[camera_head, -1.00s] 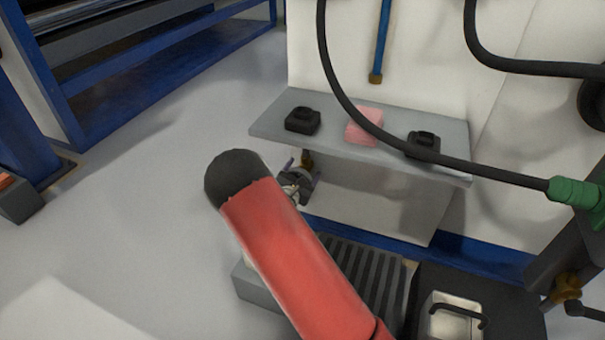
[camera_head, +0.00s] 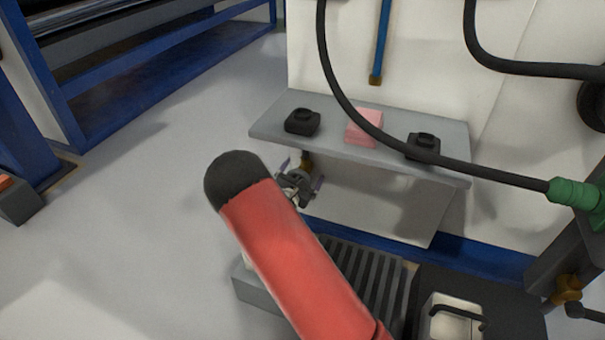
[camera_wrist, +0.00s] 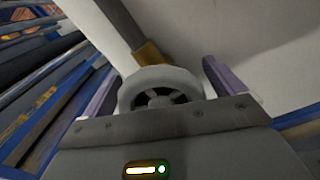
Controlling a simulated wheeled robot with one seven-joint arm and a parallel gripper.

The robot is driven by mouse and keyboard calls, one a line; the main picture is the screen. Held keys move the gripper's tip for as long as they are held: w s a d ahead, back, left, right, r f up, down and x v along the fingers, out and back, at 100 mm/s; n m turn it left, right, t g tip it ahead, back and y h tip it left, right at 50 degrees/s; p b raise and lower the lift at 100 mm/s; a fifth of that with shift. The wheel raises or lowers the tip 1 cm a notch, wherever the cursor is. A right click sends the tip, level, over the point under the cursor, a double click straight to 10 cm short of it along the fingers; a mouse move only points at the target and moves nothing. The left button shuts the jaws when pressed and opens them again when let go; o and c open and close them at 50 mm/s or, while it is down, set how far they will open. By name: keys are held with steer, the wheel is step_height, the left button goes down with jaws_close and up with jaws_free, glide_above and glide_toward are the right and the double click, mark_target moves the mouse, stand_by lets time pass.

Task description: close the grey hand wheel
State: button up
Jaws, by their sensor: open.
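The grey hand wheel (camera_wrist: 160,92) is a round, spoked wheel seen nearly face-on in the wrist view. It sits at the end of a brass fitting (camera_wrist: 149,54) on a grey pipe. My gripper (camera_wrist: 160,66) is open, with one purple finger on each side of the wheel. Narrow gaps seem to show between fingers and rim; contact is unclear. The gripper body hides the wheel's lower edge. In the head view my gripper (camera_head: 300,175) is under the shelf's left part, partly hidden behind my red arm, and the wheel is hard to make out there.
A grey shelf (camera_head: 370,166) with two black objects (camera_head: 302,121) (camera_head: 423,147) and a pink block (camera_head: 365,127) is just above the gripper. A black hose (camera_head: 345,93) loops in front of it. A ribbed grey block (camera_head: 362,270) lies below. Open floor (camera_head: 130,220) is at left.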

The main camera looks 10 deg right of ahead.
steer(key=v, duration=0.7)
steer(key=shift+s+a, duration=0.15)
steer(key=shift+s, duration=0.1)
steer(key=shift+r+p, duration=0.1)
steer(key=shift+p, duration=0.3)
